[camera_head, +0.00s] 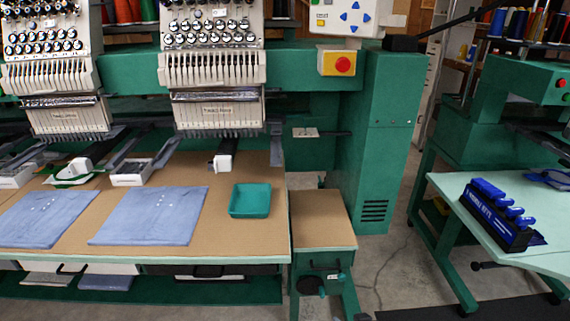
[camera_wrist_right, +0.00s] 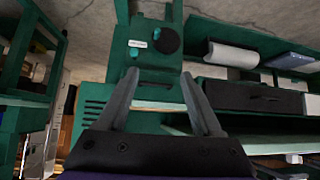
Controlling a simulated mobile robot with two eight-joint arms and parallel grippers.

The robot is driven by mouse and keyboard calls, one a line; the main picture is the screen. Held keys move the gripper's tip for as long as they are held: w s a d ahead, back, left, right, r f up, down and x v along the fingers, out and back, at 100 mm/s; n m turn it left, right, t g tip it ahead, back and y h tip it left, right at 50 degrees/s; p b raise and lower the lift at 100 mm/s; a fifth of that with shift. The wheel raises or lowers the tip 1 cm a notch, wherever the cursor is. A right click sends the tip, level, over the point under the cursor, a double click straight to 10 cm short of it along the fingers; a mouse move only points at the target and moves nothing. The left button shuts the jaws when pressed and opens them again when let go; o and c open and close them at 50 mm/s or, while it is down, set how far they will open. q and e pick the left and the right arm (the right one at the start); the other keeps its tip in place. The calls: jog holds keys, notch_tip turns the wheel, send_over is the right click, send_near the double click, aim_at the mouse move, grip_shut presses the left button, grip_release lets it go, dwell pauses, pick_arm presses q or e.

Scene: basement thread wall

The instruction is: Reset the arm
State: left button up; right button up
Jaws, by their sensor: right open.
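My right gripper (camera_wrist_right: 158,88) shows in the right wrist view with its two grey fingers spread apart. Nothing is between the fingers. Past the fingertips is a green machine stand with a round black knob (camera_wrist_right: 166,41), with empty space around the gripper. Neither of my arms shows in the head view. My left gripper is in neither view.
Folded blue cloths (camera_head: 150,215) and an empty green tray (camera_head: 250,200) lie on the brown worktable (camera_head: 265,245). A green cabinet (camera_head: 375,140) stands right of it. A pale green table (camera_head: 450,190) holds a dark rack (camera_head: 497,218) with blue items. Open floor lies between.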

jog(key=s+d+r+m+g+h, duration=0.15)
jog(key=s+g, duration=0.25)
jog(key=s, duration=1.8)
pick_arm(q)
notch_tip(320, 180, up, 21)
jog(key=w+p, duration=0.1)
jog(key=p, duration=1.7)
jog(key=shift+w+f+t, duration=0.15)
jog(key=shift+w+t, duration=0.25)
pick_arm(e)
notch_tip(320, 180, up, 21)
jog(key=w, duration=0.1)
jog(key=shift+w+a, duration=0.2)
jog(key=shift+w, duration=0.15)
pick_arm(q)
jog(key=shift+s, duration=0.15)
pick_arm(e)
jog(key=shift+s+f, duration=0.1)
jog(key=shift+s, duration=0.05)
